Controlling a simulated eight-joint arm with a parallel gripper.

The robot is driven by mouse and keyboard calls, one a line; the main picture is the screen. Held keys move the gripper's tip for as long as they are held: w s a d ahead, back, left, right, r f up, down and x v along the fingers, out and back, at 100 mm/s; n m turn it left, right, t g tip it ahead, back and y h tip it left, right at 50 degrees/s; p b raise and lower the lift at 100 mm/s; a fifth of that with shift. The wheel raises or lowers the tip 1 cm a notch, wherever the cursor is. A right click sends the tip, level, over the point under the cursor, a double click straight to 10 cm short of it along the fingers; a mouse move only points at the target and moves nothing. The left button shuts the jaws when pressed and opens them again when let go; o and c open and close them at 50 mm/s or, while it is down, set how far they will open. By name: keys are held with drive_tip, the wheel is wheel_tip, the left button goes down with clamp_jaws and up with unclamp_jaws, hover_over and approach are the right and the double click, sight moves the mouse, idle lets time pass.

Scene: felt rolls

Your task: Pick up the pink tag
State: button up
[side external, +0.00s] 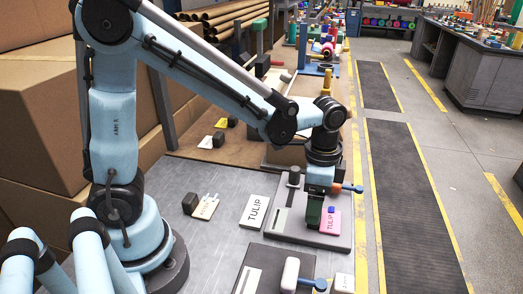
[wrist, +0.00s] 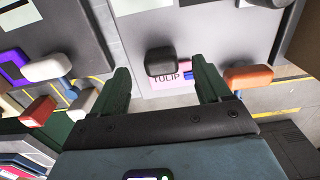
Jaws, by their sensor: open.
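The pink tag (side external: 331,221) lies on a grey base plate (side external: 292,237) in the side view. My gripper (side external: 315,221) is over that plate, pointing down, with a dark green finger just left of the tag and hiding part of it. In the wrist view my gripper (wrist: 164,82) is open, its two green fingers wide apart. The pink tag (wrist: 183,76), with "TULIP" printed on it, shows between the fingers, partly behind a dark rounded block (wrist: 160,61). Nothing is held. Whether a finger touches the tag cannot be told.
A blue handle with an orange end (side external: 347,187) stands close right of my gripper. A dark-topped post (side external: 294,176) is at its left. A second plate with a white-headed tool (side external: 290,273) is in front. The floor at right is clear.

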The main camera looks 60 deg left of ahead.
drive_tip(key=shift+a+f, duration=0.15)
drive_tip(key=shift+f, duration=1.7)
drive_tip(key=c, duration=1.4)
drive_tip(key=shift+r, duration=0.1)
drive_tip(key=shift+r, duration=0.1)
drive_tip(key=shift+r, duration=0.65)
wheel_tip(320, 180, up, 3)
drive_tip(key=shift+s+f, duration=0.1)
drive_tip(key=s+d+r, duration=0.2)
drive_tip(key=d, duration=0.1)
drive_tip(key=s+d+r, duration=0.2)
drive_tip(key=s, duration=0.1)
drive_tip(key=s+d+r, duration=0.2)
drive_tip(key=d, duration=0.1)
drive_tip(key=shift+s+d+r, duration=0.3)
drive_tip(key=shift+s+d, duration=0.05)
drive_tip(key=shift+s, duration=0.05)
